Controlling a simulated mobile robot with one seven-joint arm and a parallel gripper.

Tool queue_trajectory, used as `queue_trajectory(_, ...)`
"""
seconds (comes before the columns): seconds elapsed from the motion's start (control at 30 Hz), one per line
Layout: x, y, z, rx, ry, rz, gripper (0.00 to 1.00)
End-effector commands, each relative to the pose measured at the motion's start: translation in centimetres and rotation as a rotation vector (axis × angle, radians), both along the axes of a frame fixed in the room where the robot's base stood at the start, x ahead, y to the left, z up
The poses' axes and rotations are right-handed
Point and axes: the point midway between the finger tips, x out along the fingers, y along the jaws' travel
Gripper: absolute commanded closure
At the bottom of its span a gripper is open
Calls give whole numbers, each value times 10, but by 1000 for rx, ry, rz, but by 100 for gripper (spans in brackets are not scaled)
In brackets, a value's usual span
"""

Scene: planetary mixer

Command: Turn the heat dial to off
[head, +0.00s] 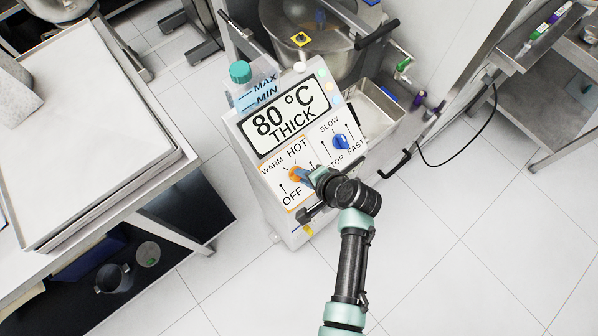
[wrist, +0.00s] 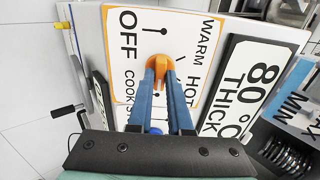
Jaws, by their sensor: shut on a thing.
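The heat dial (head: 294,173) is an orange knob on the white front panel, below the 80 °C THICK display (head: 291,116). OFF is printed below it, with WARM and HOT above it in the head view. The orange dial also shows in the wrist view (wrist: 158,61), with OFF to its left there. My gripper (head: 303,175) has blue fingers, and its fingertips (wrist: 160,72) are shut on the dial from either side. The fingers cover part of the dial, so I cannot tell which mark it points to.
A blue speed dial (head: 340,141), marked SLOW, FAST and STOP, sits right of the heat dial. A clear tank with a teal cap (head: 240,72) and a metal bowl (head: 315,40) stand behind. A steel table (head: 100,125) is at left.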

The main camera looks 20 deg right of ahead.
Motion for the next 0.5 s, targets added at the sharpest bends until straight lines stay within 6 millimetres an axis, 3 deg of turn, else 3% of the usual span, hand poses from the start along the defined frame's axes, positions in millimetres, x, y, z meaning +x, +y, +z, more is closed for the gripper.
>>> queue_trajectory(0.3, 0, 0, -2, -191, -70, 247, 100)
queue_trajectory(0.5, 0, 0, 0, -238, -86, 310, 100)
